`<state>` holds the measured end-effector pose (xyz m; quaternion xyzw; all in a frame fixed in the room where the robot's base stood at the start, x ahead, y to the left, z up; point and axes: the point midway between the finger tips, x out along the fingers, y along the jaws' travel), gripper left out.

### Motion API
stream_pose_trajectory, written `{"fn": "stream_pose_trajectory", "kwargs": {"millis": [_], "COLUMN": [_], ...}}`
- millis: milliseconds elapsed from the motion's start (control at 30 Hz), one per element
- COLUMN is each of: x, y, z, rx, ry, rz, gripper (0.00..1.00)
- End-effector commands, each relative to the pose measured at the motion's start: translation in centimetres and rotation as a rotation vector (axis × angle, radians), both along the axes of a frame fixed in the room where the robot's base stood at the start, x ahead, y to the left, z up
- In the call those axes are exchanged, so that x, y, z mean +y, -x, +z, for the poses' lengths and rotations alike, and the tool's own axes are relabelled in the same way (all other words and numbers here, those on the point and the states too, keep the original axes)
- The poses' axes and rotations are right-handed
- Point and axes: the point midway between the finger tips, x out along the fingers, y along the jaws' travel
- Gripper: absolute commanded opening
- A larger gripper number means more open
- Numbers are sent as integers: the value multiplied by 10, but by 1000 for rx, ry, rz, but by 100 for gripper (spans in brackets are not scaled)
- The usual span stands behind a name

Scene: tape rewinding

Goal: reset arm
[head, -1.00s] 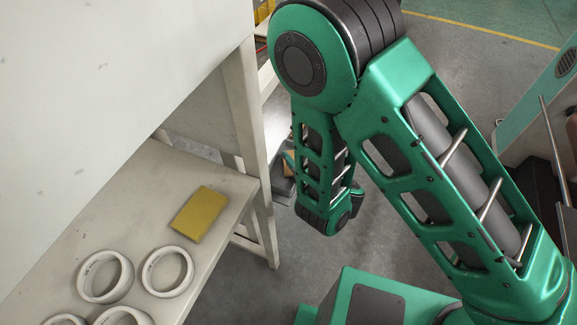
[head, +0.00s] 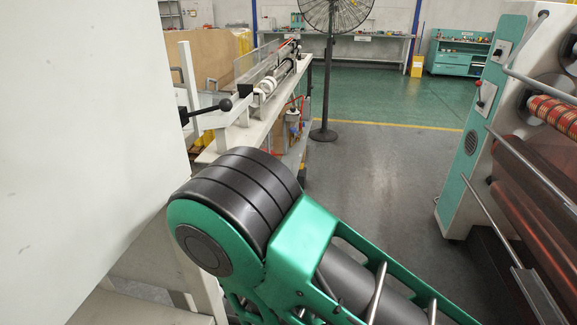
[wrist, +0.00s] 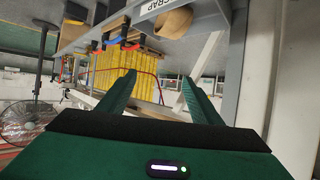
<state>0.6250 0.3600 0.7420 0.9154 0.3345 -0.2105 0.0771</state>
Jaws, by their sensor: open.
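My gripper (wrist: 160,77) shows in the wrist view with its two green fingers spread apart. It is open and nothing sits between the fingers. Beyond them, several yellow upright pieces (wrist: 130,75) and a grey frame with a "SCRAP" label (wrist: 152,8) are in view. In the head view my arm's green and black elbow fills the lower middle, and the gripper itself is out of that view.
A white panel (head: 80,130) fills the left of the head view. A bench with a rewinding device (head: 265,90) stands behind the elbow. A black fan (head: 325,70) stands further back. A large machine (head: 490,110) is at right. The grey floor (head: 385,180) between is clear.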

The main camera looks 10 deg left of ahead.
Motion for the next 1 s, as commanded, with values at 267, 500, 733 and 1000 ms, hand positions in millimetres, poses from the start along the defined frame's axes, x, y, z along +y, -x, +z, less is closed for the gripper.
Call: {"fn": "stream_pose_trajectory", "kwargs": {"millis": [267,500,733,1000], "x": [-84,-226,-366,-484], "y": [-79,-134,-128,-63], "z": [45,90,121,145], "rx": [-44,-7,143,427], "ry": [34,123,207,258], "rz": [-290,-672,-1002,-1256], "gripper": [59,59,59,59]}}
